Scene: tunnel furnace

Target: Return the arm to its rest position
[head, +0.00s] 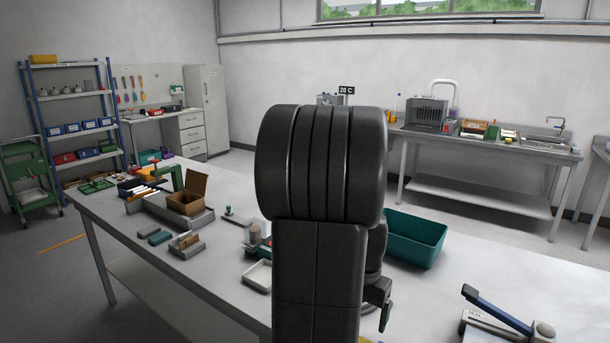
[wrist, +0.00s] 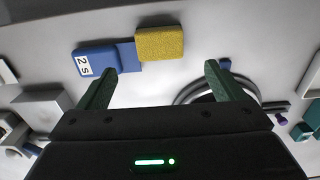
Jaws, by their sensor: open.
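My arm (head: 320,220) stands raised in the middle of the head view, its dark elbow and link covering much of the table behind it. My gripper shows in the wrist view (wrist: 160,74) with its two green fingers well apart and nothing between them. In the head view only a small dark part at the arm's lower right shows, and its fingertips cannot be made out there. Beyond the fingers, in the wrist view, a yellow block (wrist: 160,43) lies against a blue piece (wrist: 95,60) with a white label. Both are apart from the fingers.
The long table (head: 480,275) carries a teal bin (head: 415,240) right of the arm, a blue-handled sealer (head: 495,310) at lower right, and an open brown box (head: 187,200) at left. A white tray (head: 257,277) sits close beside the arm. A dark ring (wrist: 190,93) lies behind the right finger.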

